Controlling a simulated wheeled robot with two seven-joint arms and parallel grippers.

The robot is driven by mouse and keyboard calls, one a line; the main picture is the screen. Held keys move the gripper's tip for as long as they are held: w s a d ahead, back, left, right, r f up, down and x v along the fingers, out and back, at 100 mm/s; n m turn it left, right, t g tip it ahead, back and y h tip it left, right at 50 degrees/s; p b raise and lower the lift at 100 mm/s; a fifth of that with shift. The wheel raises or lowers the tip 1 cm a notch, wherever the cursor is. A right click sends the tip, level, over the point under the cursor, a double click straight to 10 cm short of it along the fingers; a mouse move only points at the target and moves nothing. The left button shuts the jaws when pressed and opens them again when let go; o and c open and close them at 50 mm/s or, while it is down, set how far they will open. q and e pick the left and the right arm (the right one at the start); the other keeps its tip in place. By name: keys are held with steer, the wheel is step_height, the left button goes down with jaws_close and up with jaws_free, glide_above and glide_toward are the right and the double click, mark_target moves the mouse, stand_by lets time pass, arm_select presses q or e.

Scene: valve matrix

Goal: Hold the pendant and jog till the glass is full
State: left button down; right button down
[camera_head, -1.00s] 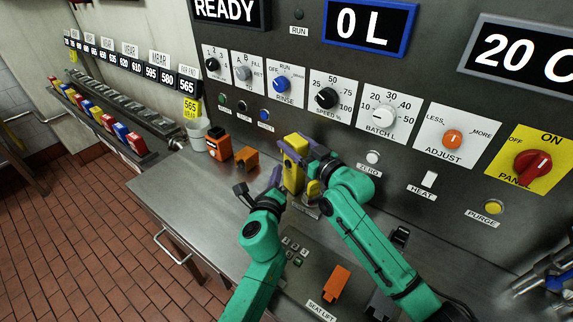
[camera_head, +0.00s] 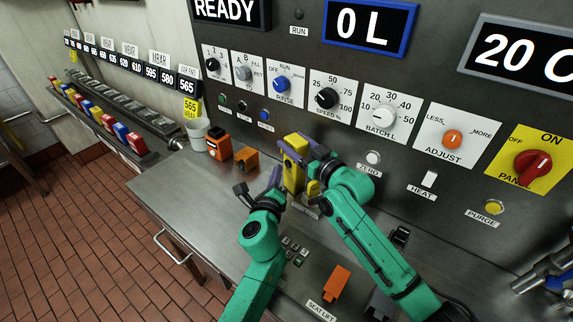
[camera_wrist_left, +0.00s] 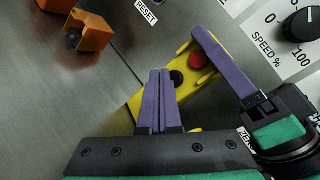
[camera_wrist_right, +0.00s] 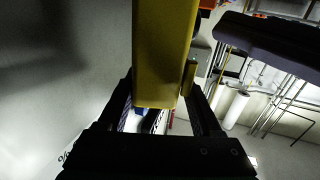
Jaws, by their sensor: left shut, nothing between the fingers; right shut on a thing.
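The yellow pendant (camera_head: 292,170) is upright in front of the panel. My right gripper (camera_head: 303,172) is shut on it; the right wrist view shows the yellow body (camera_wrist_right: 165,50) between its fingers. In the left wrist view the pendant has a red button (camera_wrist_left: 198,61) and a dark button (camera_wrist_left: 177,77). My left gripper (camera_wrist_left: 158,73) is shut and empty, its purple fingertips close to the dark button; I cannot tell whether they touch. In the head view it is left of the pendant (camera_head: 276,178). A pale cup (camera_head: 197,134), possibly the glass, stands by a spout; its inside is unclear.
Displays read READY (camera_head: 228,10) and 0 L (camera_head: 366,24). Orange blocks (camera_head: 218,144) stand left of the pendant. An orange lever (camera_head: 336,284) is on the counter right of my left forearm. The counter (camera_head: 195,195) left of my left arm is clear.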

arm_select(q)
steer(key=shift+w+d, duration=0.3)
steer(key=shift+d, duration=0.05)
steer(key=shift+w+d, duration=0.3)
steer(key=shift+d, duration=0.1)
stand_by(2.5)
stand_by(0.7)
steer(key=shift+s+a, duration=0.55)
steer(key=shift+a, duration=0.15)
steer(key=shift+s+a, duration=0.8)
steer(key=shift+a, duration=0.2)
steer(key=shift+s+a, duration=0.8)
steer(key=shift+a, duration=0.2)
stand_by(1.3)
